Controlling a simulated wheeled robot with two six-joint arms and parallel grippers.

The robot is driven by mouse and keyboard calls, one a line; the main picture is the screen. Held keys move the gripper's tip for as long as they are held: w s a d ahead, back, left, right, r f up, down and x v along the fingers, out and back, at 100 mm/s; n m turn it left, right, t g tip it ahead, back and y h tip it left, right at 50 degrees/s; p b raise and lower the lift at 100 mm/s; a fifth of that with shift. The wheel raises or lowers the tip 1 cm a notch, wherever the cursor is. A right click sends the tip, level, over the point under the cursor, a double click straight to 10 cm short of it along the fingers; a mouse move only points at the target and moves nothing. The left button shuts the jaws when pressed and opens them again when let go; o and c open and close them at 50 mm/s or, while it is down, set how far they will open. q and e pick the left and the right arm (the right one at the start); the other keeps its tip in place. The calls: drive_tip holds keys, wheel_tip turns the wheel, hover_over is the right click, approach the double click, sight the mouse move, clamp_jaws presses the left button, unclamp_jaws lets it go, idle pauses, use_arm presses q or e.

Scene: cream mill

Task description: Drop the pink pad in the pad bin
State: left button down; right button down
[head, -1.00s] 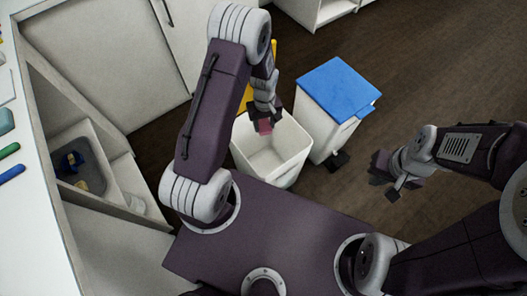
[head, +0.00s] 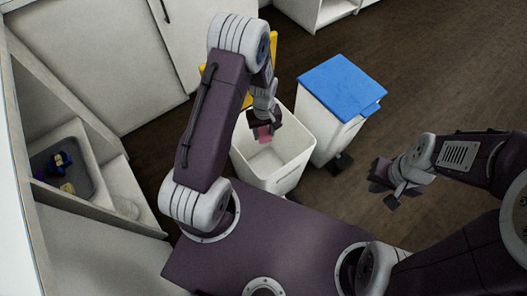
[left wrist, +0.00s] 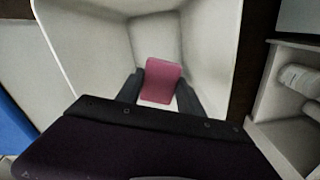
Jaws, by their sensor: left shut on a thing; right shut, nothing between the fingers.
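The pink pad (head: 264,133) is held by my left gripper (head: 264,127) over the open top of a white bin (head: 260,172). In the left wrist view the pad (left wrist: 161,80) sits between the two dark fingers of the gripper (left wrist: 160,88), which is shut on it. The inside walls of the bin (left wrist: 95,60) surround the pad in that view, and the bin's floor looks empty around it. I cannot read any label on the bin. My right gripper (head: 388,183) is shut and empty over the floor at the right.
A white bin with a blue lid (head: 342,88) stands right of the open bin, its dark pedal at the floor. Something yellow (head: 210,70) stands behind my left arm. A grey tub (head: 65,165) with small items sits in the shelf at left. Dark floor (head: 430,90) is clear at right.

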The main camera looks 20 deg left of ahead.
use_arm(q)
drive_tip(key=c, duration=0.7)
unclamp_jaws()
drive_tip(key=shift+o, duration=0.2)
drive_tip(key=shift+r, duration=0.1)
wheel_tip(320, 180, up, 8)
drive_tip(key=p, duration=0.3)
drive_tip(key=shift+r+p, duration=0.35)
drive_tip(key=shift+r, duration=0.15)
